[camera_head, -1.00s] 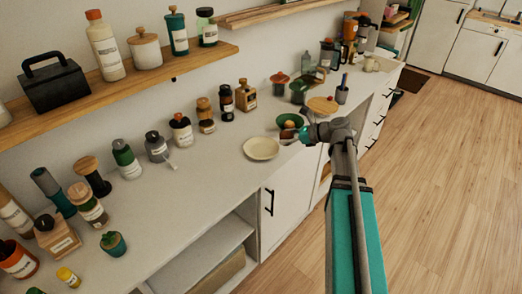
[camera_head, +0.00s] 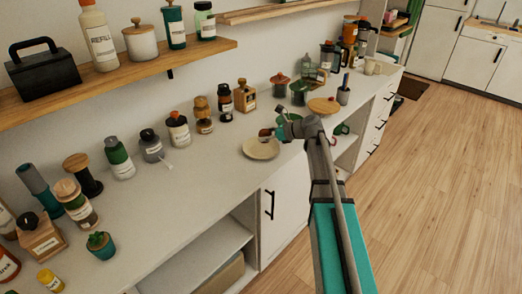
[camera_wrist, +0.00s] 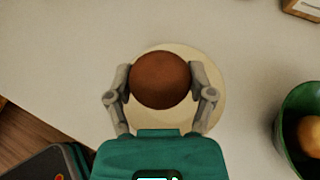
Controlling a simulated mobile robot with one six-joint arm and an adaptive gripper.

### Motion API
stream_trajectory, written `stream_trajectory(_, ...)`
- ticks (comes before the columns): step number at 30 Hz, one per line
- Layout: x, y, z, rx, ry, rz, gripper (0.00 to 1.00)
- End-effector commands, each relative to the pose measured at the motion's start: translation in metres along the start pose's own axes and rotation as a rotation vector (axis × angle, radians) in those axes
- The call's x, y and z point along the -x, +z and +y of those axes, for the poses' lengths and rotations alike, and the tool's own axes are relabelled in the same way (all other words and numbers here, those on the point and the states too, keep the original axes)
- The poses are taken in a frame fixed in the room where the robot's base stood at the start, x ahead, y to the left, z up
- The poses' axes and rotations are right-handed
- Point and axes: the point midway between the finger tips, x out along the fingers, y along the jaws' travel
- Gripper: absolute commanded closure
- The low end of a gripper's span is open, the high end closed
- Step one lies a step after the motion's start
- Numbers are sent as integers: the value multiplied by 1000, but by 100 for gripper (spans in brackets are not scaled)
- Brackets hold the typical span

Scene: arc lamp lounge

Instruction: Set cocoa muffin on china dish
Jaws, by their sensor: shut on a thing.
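The cocoa muffin (camera_wrist: 160,80) is a round brown thing between the two fingers of my gripper (camera_wrist: 161,86) in the wrist view. The gripper is shut on it. The china dish (camera_wrist: 212,108) is a pale round plate on the counter, seen behind the muffin in the wrist view. In the head view the dish (camera_head: 261,153) lies near the counter's front edge, with my gripper (camera_head: 268,135) and the muffin (camera_head: 263,132) over its far right part. I cannot tell how high the muffin is above the dish.
A green bowl (camera_wrist: 288,120) with a round tan thing (camera_wrist: 311,136) in it stands right of the dish in the wrist view. Bottles and jars line the wall behind, such as a bottle (camera_head: 178,131). The counter (camera_head: 190,205) left of the dish is clear.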

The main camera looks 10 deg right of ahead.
Motion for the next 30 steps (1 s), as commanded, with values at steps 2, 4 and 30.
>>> stream_trajectory(2,-10,-9,-4,0,0,0,74)
stream_trajectory(4,-14,-11,-6,0,0,0,74)
stream_trajectory(30,-35,-29,-12,0,1,0,74)
